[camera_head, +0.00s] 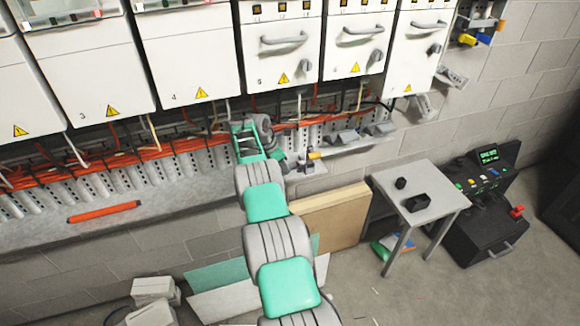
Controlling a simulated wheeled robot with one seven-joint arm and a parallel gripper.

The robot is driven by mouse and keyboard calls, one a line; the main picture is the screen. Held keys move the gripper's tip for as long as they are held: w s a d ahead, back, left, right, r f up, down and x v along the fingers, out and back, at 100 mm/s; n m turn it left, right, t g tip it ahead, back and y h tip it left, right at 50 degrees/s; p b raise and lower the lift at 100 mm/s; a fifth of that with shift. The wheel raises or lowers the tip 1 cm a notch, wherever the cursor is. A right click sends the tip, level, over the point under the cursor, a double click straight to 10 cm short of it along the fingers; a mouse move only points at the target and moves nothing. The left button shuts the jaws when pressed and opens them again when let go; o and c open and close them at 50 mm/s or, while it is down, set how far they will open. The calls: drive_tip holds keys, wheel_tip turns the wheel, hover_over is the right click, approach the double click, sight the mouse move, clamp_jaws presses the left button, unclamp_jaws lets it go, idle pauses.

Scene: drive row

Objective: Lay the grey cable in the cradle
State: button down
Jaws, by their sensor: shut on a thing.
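My gripper (256,140) is at the cable duct under the white cabinets, in front of the bundle of orange cables. It is shut on what I take to be the grey cable, but the hand and wrist hide its fingertips and most of what it holds. A short grey strand (228,107) hangs down from the cabinet just above the hand. Grey slotted supports (165,170) run in a row below the orange cables. I cannot tell which of them is the cradle; part of the row is hidden behind my arm.
White cabinets (283,45) with warning triangles and handles stand close above the gripper. An orange rod (103,212) lies on the grey ledge at left. A small table (421,192) with black parts and a black control desk (487,210) stand at right. A brown board (330,218) leans on the wall.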

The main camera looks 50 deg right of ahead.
drive_tip(key=shift+w+a+f, duration=0.15)
drive_tip(key=shift+a+f, duration=0.3)
drive_tip(key=shift+a, duration=0.05)
drive_tip(key=c, duration=1.1)
unclamp_jaws()
drive_tip(key=shift+o, duration=0.2)
drive_tip(key=v, duration=0.7)
drive_tip(key=shift+w+r+b, duration=0.1)
drive_tip(key=shift+w+b, duration=0.15)
drive_tip(key=shift+b, duration=0.15)
drive_tip(key=shift+s+d+r, duration=0.25)
drive_tip(key=shift+d+r, duration=0.05)
drive_tip(key=shift+r, duration=0.2)
drive_tip(key=shift+s+d+r, duration=0.1)
drive_tip(key=shift+r, duration=0.1)
